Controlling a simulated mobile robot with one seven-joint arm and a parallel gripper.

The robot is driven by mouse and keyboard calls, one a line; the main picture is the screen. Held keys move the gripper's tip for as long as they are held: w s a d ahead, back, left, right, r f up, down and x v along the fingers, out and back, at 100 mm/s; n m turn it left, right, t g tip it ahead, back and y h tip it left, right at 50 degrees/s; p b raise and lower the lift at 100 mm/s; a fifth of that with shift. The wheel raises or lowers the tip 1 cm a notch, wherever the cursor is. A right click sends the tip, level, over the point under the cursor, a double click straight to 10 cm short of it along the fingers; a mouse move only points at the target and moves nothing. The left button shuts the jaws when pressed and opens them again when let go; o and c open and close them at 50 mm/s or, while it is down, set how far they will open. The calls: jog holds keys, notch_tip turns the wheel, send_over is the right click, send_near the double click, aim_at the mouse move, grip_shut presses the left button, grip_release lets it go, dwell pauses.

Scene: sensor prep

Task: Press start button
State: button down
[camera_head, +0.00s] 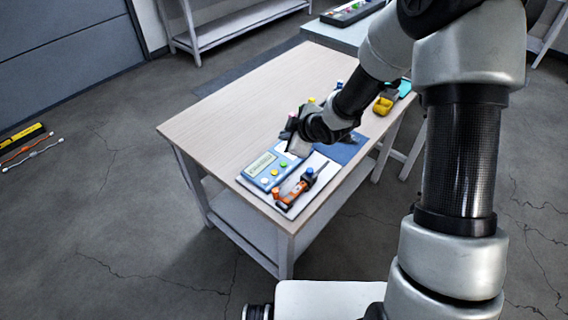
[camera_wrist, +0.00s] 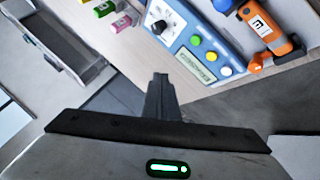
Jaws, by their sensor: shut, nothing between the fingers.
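A blue-and-white device (camera_head: 253,183) with a display and coloured buttons lies on the near end of the table. In the wrist view the device (camera_wrist: 182,12) shows a dark knob (camera_wrist: 158,27), a green button (camera_wrist: 195,40), a yellow button (camera_wrist: 211,56) and a white button (camera_wrist: 226,71) beside the display (camera_wrist: 197,65). I cannot read which button is start. My gripper (camera_head: 290,137) is above the table near the device's far side. In the wrist view its fingers (camera_wrist: 160,79) are shut and empty, apart from the buttons in the picture.
An orange tool (camera_head: 295,191) lies on a white board right of the device. A blue mat (camera_head: 347,151) and a yellow item (camera_head: 383,106) are farther along the table. Pink (camera_wrist: 121,22) and green (camera_wrist: 104,8) blocks show in the wrist view. The table's left part (camera_head: 230,115) is clear.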

jog(key=shift+f+b, duration=3.55)
jog(key=shift+f, duration=0.85)
jog(key=shift+f+b, duration=0.4)
jog(key=shift+b, duration=0.1)
jog(key=shift+f+b, duration=0.35)
jog(key=shift+f, duration=0.05)
jog(key=shift+r, duration=0.15)
jog(key=shift+r+p, duration=0.55)
jog(key=shift+r, duration=0.1)
jog(key=shift+r+p, duration=1.95)
jog(key=shift+r, duration=0.6)
